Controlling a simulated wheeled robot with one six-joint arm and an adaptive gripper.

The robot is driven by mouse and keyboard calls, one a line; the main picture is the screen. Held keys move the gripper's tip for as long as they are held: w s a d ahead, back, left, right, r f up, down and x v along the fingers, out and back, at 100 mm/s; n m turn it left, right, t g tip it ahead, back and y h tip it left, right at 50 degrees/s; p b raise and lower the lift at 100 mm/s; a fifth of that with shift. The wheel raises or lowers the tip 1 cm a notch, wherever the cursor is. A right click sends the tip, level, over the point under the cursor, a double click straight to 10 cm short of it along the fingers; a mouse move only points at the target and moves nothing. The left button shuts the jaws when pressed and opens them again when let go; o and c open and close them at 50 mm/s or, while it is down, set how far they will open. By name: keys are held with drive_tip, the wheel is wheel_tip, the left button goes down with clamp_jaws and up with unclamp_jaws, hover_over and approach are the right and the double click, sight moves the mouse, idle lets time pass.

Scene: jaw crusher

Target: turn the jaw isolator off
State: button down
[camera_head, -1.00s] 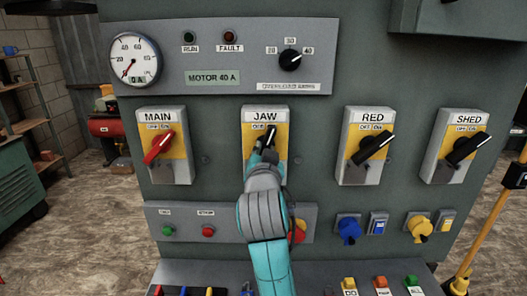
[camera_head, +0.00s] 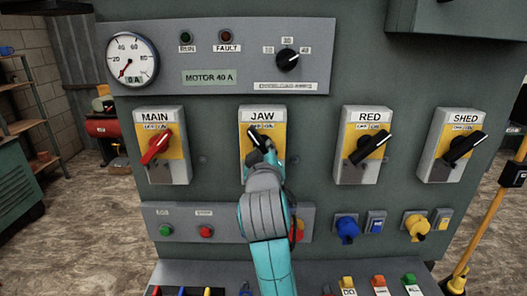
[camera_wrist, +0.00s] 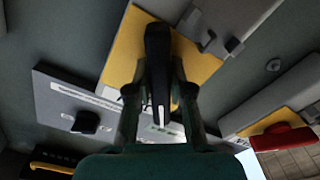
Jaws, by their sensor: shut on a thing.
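The jaw isolator (camera_head: 278,112) is a light grey box with a yellow plate on the dark panel, labelled JAW. Its black handle (camera_head: 252,133) tilts to the upper left, toward the left-hand label. My gripper (camera_head: 263,152) reaches up to it from below and is shut on the handle's lower part. In the wrist view the black handle (camera_wrist: 157,45) stands between the two fingers of my gripper (camera_wrist: 158,88), over the yellow plate (camera_wrist: 121,57). My fingers hide the middle of the switch in the head view.
The MAIN isolator (camera_head: 182,117) with a red handle is on the left. The RED isolator (camera_head: 343,170) and SHED isolator (camera_head: 440,172), with black handles, are on the right. Below are push buttons and a blue plug (camera_head: 347,228). A yellow post (camera_head: 492,225) stands at far right.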

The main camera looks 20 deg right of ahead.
drive_tip(key=shift+n, duration=1.1)
drive_tip(key=c, duration=1)
unclamp_jaws()
drive_tip(key=shift+c, duration=0.2)
drive_tip(key=v, duration=1.2)
